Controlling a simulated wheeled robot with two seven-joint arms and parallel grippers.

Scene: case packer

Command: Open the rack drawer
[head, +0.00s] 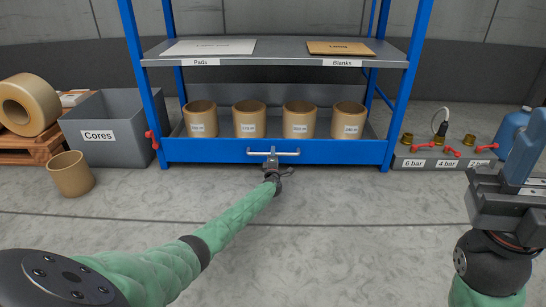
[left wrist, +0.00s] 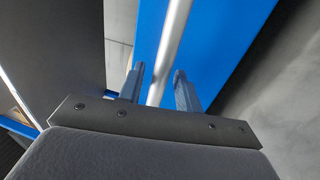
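The blue rack drawer (head: 215,151) is at the bottom of the blue rack, its front in line with the rack posts, so it looks shut. A silver bar handle (head: 290,153) is on its front; it also shows in the left wrist view (left wrist: 174,40). My left gripper (head: 272,160) is at the handle's middle. In the left wrist view, its two fingers (left wrist: 159,88) stand on either side of the bar with gaps showing, so it is open. My right gripper (head: 524,160) is at the right edge, away from the rack; its finger gap cannot be made out.
Several tan cores (head: 249,119) stand in the drawer. Above is a grey shelf (head: 280,56) with pads and blanks. A grey Cores bin (head: 120,152) and a loose core (head: 70,174) stand left. A valve panel (head: 440,162) stands right. Floor before the drawer is clear except my arm.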

